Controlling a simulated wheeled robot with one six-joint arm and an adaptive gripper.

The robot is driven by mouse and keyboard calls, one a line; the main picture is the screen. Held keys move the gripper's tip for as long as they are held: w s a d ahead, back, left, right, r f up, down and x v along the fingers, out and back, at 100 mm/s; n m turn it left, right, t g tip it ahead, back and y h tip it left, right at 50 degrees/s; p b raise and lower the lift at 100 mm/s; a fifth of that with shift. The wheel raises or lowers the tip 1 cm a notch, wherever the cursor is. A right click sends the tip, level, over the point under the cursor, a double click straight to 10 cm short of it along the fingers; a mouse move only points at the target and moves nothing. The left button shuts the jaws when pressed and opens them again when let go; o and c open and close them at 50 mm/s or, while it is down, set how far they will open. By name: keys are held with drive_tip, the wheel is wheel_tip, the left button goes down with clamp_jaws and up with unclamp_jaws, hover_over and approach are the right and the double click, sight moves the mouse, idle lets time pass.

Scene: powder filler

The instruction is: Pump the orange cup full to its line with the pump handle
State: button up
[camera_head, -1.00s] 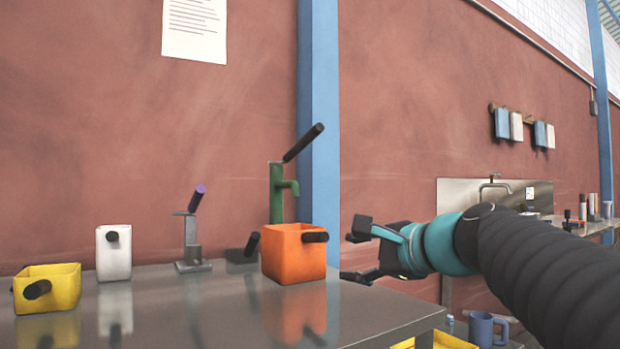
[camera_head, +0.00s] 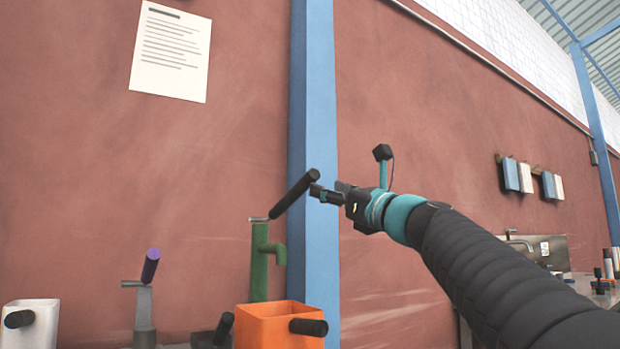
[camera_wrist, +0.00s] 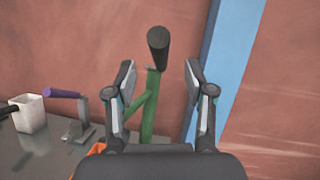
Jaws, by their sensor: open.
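The orange cup (camera_head: 266,324) stands at the bottom of the head view, its black handle pointing right. The green pump (camera_head: 259,262) rises behind it, its spout on the right side. The black pump handle (camera_head: 295,194) slants up to the right from the pump's top. My gripper (camera_head: 328,192) is just right of the handle's upper end. In the wrist view the gripper (camera_wrist: 160,82) is open, and the pump handle (camera_wrist: 158,48) shows end-on between and beyond the fingers. Only an orange edge of the cup (camera_wrist: 97,148) shows there. The cup's inside and line are not visible.
A grey pump with a purple handle (camera_head: 150,267) and a white cup (camera_head: 31,322) stand to the left. A small black handle (camera_head: 223,328) sits beside the orange cup. A blue post (camera_head: 314,120) is on the wall behind.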

sight(307, 188)
drive_tip(key=p+x, duration=0.2)
drive_tip(key=x, duration=0.6)
drive_tip(key=shift+p, duration=0.3)
clamp_jaws()
